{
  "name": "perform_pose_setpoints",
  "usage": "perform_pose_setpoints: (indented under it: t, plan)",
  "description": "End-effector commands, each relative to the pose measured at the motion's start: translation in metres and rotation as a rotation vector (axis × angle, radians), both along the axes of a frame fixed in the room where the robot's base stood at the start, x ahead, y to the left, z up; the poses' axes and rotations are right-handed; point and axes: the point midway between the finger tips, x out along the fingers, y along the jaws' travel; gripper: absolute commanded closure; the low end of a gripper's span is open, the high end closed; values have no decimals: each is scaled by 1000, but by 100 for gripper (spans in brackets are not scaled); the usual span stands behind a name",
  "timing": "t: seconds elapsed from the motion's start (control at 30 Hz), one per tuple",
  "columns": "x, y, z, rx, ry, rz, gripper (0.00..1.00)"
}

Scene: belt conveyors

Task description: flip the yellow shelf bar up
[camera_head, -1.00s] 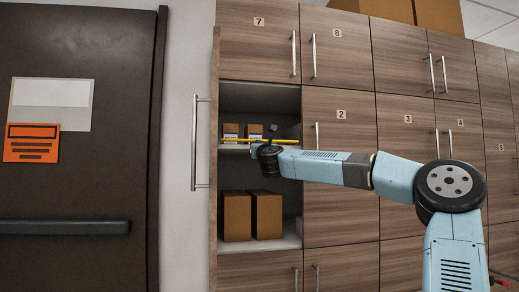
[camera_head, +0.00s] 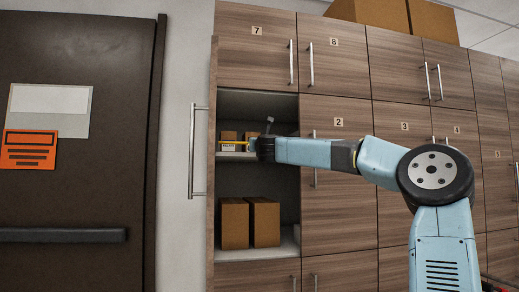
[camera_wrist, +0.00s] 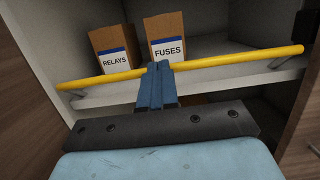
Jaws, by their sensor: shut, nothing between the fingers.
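The yellow shelf bar (camera_wrist: 225,61) runs across the front of the upper shelf in the open cabinet, just above the shelf edge. Short metal arms show near both of its ends. In the head view only its left part (camera_head: 238,143) shows; my arm covers the rest. My gripper (camera_wrist: 158,66) is shut and empty. Its fingertips reach the bar left of its middle and hide a short stretch of it. I cannot tell whether they touch it or whether they lie above or below it.
Behind the bar stand a brown box labelled RELAYS (camera_wrist: 113,50) and one labelled FUSES (camera_wrist: 165,38). Two brown boxes (camera_head: 234,224) stand on the shelf below. The cabinet's open door (camera_head: 213,165) is at the left, and closed doors (camera_head: 338,205) are at the right.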

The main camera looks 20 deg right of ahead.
Motion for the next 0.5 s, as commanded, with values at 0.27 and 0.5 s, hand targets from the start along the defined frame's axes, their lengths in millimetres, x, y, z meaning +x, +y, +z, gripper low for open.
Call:
perform_pose_setpoints:
  t: [0.27,0.5]
  plan:
    - [11,0,20,0,-3,1,100]
    - [24,0,31,-1,-3,1,100]
